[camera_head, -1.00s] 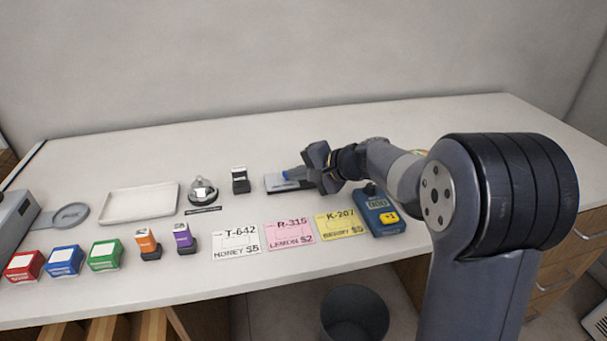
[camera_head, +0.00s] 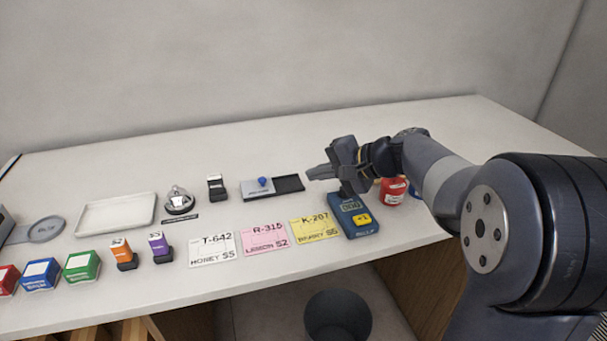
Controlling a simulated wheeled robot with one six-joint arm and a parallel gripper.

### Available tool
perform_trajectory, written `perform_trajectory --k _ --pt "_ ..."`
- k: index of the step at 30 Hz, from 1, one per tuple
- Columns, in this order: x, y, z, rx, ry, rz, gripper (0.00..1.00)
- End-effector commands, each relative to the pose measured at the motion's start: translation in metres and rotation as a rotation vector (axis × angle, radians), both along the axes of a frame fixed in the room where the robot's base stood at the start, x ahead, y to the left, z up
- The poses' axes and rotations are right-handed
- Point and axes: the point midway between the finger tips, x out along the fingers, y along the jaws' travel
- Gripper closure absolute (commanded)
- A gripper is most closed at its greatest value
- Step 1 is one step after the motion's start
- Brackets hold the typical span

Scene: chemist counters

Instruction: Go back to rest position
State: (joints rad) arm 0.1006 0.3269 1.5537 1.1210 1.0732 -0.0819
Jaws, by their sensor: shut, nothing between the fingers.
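My gripper (camera_head: 322,173) is shut and empty. It hangs above the counter (camera_head: 330,130), with its fingers pointing left, just right of a black ink pad (camera_head: 289,184). A small stamp with a blue knob (camera_head: 263,182) sits at the left part of that pad. My arm reaches in from the right side of the picture. A blue counter device with a yellow button (camera_head: 356,217) stands just below my gripper in the picture, its upper end partly hidden. A red round jar (camera_head: 392,191) stands behind my forearm, partly covered.
White (camera_head: 212,248), pink (camera_head: 265,237) and yellow (camera_head: 315,229) cards lie along the front. A bell (camera_head: 179,201), a black stamp (camera_head: 216,187), a tray (camera_head: 117,213), orange (camera_head: 122,252) and purple (camera_head: 159,246) stamps and coloured boxes (camera_head: 81,266) stand left. A bin (camera_head: 337,318) is below.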

Motion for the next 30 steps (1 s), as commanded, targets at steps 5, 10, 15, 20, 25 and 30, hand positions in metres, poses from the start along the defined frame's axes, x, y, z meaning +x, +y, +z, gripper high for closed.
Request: perform_trajectory --k 5,10,15,20,25,30 --pt "-0.003 -0.004 0.003 0.000 0.000 0.001 1.00" --pt "-0.002 -0.004 0.002 0.000 0.000 0.001 1.00" --pt "-0.001 0.000 0.000 0.000 0.001 0.002 1.00" --pt "0.007 0.015 -0.011 -0.001 0.003 0.004 1.00" --pt "0.021 0.040 -0.028 -0.001 0.003 0.004 1.00" --pt "0.035 0.066 -0.045 0.000 0.003 0.004 1.00"
